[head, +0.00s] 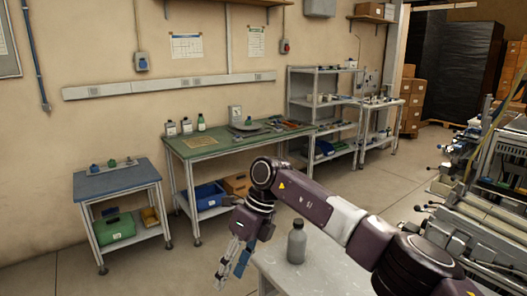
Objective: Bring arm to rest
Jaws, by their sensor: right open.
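My right arm comes in from the lower right and reaches across to the left. My right gripper (229,268) hangs at its end, fingers pointing down, open and with nothing seen between the fingers. It is in front of the green-topped workbench and just left of a pale table (322,275) at the bottom. A grey bottle (297,242) stands upright on that table, to the right of the gripper and apart from it. My left gripper is not in view.
A green-topped workbench (225,147) with bottles stands along the wall. A small blue-topped table (115,180) is at the left, a grey shelf rack (325,88) at the back. Machinery (480,215) fills the right side. Floor at lower left is clear.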

